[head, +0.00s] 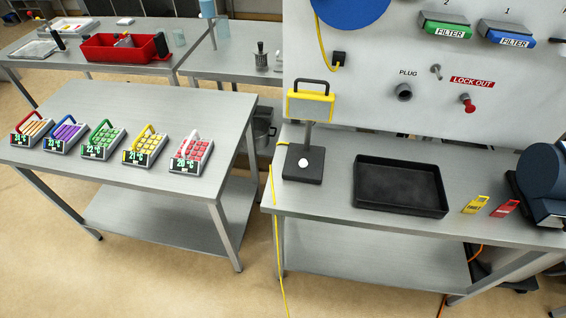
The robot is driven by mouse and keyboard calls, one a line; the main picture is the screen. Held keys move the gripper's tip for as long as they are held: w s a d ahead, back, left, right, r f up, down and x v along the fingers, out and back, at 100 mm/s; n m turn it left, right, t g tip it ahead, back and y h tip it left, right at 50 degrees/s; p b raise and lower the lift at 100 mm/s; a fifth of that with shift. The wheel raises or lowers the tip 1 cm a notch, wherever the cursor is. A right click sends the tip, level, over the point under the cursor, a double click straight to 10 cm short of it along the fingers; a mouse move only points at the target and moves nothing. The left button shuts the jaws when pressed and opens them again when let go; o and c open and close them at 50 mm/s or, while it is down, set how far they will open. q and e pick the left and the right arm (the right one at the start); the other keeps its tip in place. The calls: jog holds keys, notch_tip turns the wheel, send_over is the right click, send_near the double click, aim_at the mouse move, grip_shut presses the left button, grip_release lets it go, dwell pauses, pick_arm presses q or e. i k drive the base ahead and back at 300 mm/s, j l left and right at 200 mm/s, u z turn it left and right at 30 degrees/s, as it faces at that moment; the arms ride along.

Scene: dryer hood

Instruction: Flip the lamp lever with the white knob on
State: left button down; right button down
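A lamp with a yellow rectangular head (311,104) and black handle stands upright on the right-hand table, near its left end. Its grey post rises from a square black base (304,176). A round white knob (303,162) shows on top of the base. It appears nearly end-on, so I cannot tell which way its lever leans. Neither of my grippers is in the head view, and nothing touches the lamp.
A black tray (401,212) lies right of the lamp. Yellow (475,204) and red (505,208) tags and a dark blue machine (546,172) are farther right. The wall panel (375,128) rises behind. A yellow cord (275,225) hangs at the table's left edge.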

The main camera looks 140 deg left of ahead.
aim_at(302, 164)
jog(key=u, duration=4.35)
